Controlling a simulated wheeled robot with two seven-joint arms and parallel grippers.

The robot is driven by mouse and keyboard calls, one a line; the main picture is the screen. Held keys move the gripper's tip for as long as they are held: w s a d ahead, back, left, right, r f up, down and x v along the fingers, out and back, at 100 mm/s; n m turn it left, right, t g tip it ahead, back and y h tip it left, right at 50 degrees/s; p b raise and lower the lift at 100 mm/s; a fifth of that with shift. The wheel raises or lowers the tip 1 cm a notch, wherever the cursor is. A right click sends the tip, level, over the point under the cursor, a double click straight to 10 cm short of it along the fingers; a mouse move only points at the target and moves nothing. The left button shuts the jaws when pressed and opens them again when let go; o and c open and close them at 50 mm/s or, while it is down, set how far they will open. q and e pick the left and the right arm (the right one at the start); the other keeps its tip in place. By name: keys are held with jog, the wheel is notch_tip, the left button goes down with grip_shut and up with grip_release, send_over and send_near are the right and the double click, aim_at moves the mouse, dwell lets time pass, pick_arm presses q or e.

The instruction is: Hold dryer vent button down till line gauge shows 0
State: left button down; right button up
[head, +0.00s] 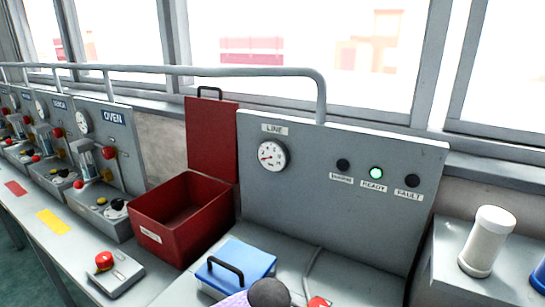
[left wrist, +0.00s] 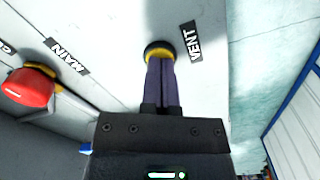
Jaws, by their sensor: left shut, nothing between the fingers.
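In the left wrist view my left gripper (left wrist: 160,60) is shut with nothing between its purple fingers. Its tips are at the round dark button with a yellow rim (left wrist: 158,47), beside the VENT label (left wrist: 191,41). The tips cover part of the button. They look in contact, but I cannot tell how far it is pressed. In the head view the white round LINE gauge (head: 272,155) is on the grey upright panel (head: 320,215). Its red needle points to the left side; the numerals are too small to read. My right gripper is not in view.
A red knob on a yellow base (left wrist: 28,86) sits near the MAIN label (left wrist: 68,55). In the head view the green lamp (head: 376,173) above READY is lit; the lamps either side are dark. An open red box (head: 165,236) and a blue-lidded box (head: 245,258) stand left.

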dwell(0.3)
pick_arm(q)
notch_tip(320, 180, up, 7)
jog(key=p, duration=0.4)
jog(key=shift+p, duration=0.4)
jog(key=shift+s+a+r+p, duration=0.15)
jog(key=shift+r+p, duration=0.05)
jog(key=shift+p, duration=0.1)
jog(key=s+a+r+p, duration=0.2)
jog(key=s+a+p, duration=0.2)
jog(key=s+p, duration=0.3)
jog(key=shift+s+a+r+p, duration=0.15)
jog(key=shift+s+r+p, duration=0.15)
jog(key=shift+s, duration=0.5)
